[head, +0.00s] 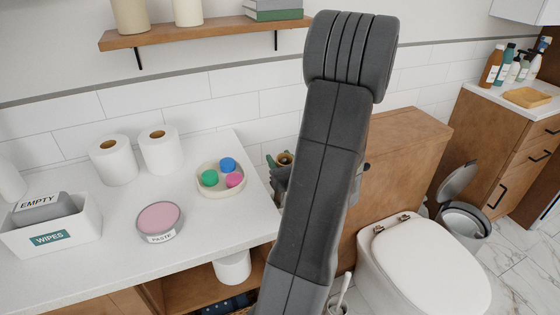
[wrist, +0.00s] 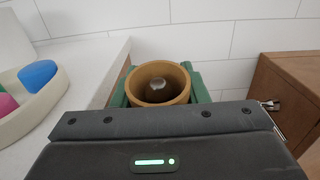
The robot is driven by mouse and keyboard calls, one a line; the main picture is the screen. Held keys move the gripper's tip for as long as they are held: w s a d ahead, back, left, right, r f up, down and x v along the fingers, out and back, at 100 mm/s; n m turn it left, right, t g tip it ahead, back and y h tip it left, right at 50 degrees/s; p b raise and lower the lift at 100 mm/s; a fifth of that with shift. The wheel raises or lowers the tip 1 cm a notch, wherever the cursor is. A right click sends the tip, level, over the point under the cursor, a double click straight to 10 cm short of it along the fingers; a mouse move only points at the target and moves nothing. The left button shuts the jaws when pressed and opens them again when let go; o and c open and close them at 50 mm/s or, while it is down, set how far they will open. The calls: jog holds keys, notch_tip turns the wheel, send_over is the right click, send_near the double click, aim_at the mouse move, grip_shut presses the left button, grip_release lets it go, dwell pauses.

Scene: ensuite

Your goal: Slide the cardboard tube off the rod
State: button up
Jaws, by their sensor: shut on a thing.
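The cardboard tube (wrist: 133,84) shows in the wrist view as a brown ring seen end-on. My gripper (wrist: 158,88) is shut on it, with a green finger on either side. The rounded metal tip of the rod (wrist: 158,85) shows inside the tube, so the tube is around the rod. The rest of the rod is hidden. In the head view only a small part of the tube (head: 285,159) shows beside my arm, which hides most of my gripper.
The white counter (head: 205,222) lies left of my gripper, holding a tray (head: 221,193) of coloured pieces, two paper rolls (head: 113,162), a paste tin (head: 159,220) and a wipes box (head: 50,235). A wooden cabinet (head: 405,150) and toilet (head: 425,265) stand to the right. White tiled wall is behind.

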notch_tip(320, 180, up, 13)
jog(key=s+d+p, duration=0.1)
jog(key=s+p, duration=0.1)
jog(key=p, duration=0.7)
jog(key=shift+s+r+p, duration=0.2)
jog(key=shift+s+p, duration=0.1)
jog(key=shift+s, duration=0.05)
jog(key=shift+s+d, duration=0.1)
dwell(0.3)
